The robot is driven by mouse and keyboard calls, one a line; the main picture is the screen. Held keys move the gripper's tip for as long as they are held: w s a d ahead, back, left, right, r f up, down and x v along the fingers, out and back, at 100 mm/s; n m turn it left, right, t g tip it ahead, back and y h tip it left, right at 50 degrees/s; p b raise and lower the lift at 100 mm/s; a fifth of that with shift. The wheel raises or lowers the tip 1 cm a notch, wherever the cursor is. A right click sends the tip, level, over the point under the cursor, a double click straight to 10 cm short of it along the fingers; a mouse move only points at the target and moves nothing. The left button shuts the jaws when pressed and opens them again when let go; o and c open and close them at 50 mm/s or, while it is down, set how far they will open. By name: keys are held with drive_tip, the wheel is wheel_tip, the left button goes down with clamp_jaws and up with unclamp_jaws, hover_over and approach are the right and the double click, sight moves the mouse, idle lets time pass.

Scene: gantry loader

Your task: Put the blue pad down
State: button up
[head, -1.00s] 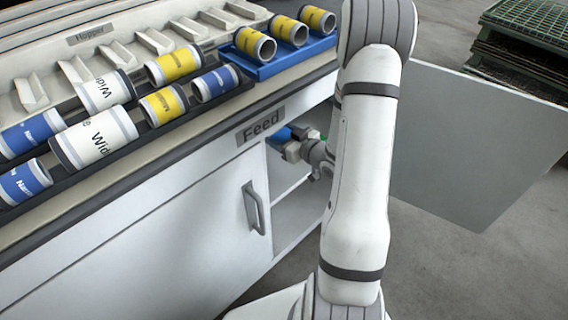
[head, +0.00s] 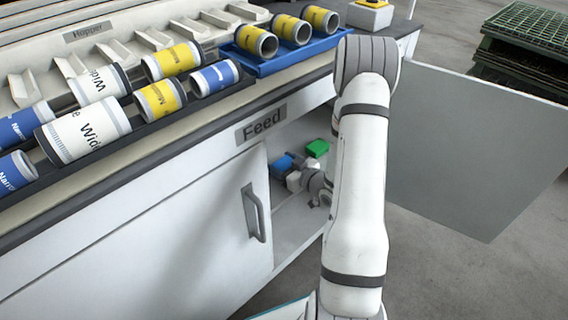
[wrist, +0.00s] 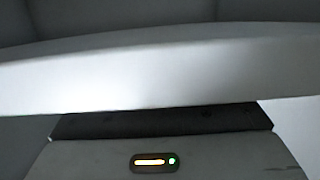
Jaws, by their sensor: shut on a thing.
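The blue pad (head: 281,163) shows in the head view inside the open Feed cabinet, low in the compartment. My gripper (head: 284,173) is shut on it, reaching in from the right. The gripper and my arm hide part of the pad. I cannot tell whether the pad touches the surface below it. In the wrist view a pale band crosses the picture above my gripper's body and hides the fingertips; the blue pad does not show there.
A green block (head: 318,148) sits behind my gripper in the cabinet. The open grey door (head: 475,150) stands to the right, and a closed door with a handle (head: 254,212) to the left. A blue tray (head: 290,62) of yellow-banded tubes is on the counter above.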

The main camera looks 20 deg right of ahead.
drive_tip(key=shift+f, duration=0.25)
drive_tip(key=o, duration=1)
drive_tip(key=shift+c, duration=0.2)
drive_tip(key=shift+r, duration=0.1)
drive_tip(key=shift+r+p, duration=0.15)
drive_tip(key=shift+p, duration=0.15)
drive_tip(key=p+v, duration=0.1)
drive_tip(key=v, duration=0.2)
drive_tip(key=p+v, duration=0.1)
drive_tip(key=v, duration=0.2)
drive_tip(key=shift+s+d, duration=0.2)
drive_tip(key=shift+d, duration=0.3)
drive_tip(key=shift+s+d, duration=0.15)
drive_tip(key=shift+s, duration=0.35)
drive_tip(key=shift+s, duration=0.15)
